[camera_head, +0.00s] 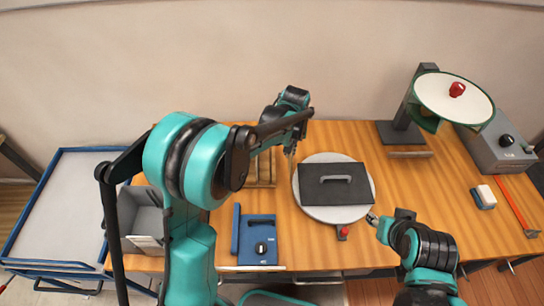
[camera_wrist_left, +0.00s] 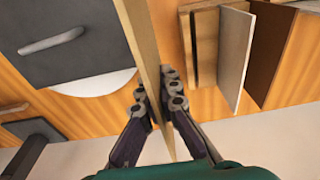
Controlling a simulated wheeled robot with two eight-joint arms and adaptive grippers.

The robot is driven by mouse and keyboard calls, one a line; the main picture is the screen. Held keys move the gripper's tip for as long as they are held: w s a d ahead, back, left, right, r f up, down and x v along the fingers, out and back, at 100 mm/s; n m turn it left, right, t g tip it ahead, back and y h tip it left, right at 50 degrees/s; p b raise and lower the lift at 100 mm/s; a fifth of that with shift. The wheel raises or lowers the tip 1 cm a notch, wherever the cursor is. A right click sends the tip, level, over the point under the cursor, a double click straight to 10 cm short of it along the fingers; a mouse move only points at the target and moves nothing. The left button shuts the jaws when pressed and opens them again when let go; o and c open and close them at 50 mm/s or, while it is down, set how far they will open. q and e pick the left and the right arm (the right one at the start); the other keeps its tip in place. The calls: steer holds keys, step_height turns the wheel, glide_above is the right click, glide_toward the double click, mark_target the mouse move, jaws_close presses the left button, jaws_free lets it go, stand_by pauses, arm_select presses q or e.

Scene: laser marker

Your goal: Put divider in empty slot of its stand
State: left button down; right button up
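A thin light-wood divider (camera_wrist_left: 142,45) stands between the fingers of my left gripper (camera_wrist_left: 156,92), which is shut on it. In the head view the left gripper (camera_head: 291,143) is raised between the stand and the round plate, and the divider edge is barely visible. The wooden stand (camera_head: 264,181) is partly hidden by my left arm. In the left wrist view the stand (camera_wrist_left: 190,52) is right of the held divider, apart from it, with a pale panel (camera_wrist_left: 233,55) and a dark brown panel (camera_wrist_left: 270,50) upright. My right gripper (camera_head: 372,219) is by the plate's front edge; its fingers are too small to judge.
A round plate (camera_head: 309,207) carries a dark board (camera_head: 335,192) with a handle. A blue box (camera_head: 258,250) and a grey bin (camera_head: 146,219) stand in front left. A lamp-like stand (camera_head: 400,130) and grey control box (camera_head: 497,152) are at right. The table's right-centre is mostly clear.

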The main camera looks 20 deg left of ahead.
arm_select(q)
steer(key=w+a+f, duration=0.1)
steer(key=a+f, duration=0.1)
steer(key=w+a+f+b, duration=0.1)
steer(key=a+f, duration=0.1)
steer(key=a, duration=0.1)
steer(key=a+f, duration=0.2)
steer(key=shift+w+a, duration=0.25)
steer(key=shift+w, duration=0.15)
steer(key=shift+w+f+b, duration=0.1)
steer(key=shift+f+b, duration=0.45)
steer(key=shift+f, duration=0.9)
steer(key=shift+f, duration=0.15)
steer(key=c, duration=1.7)
jaws_free()
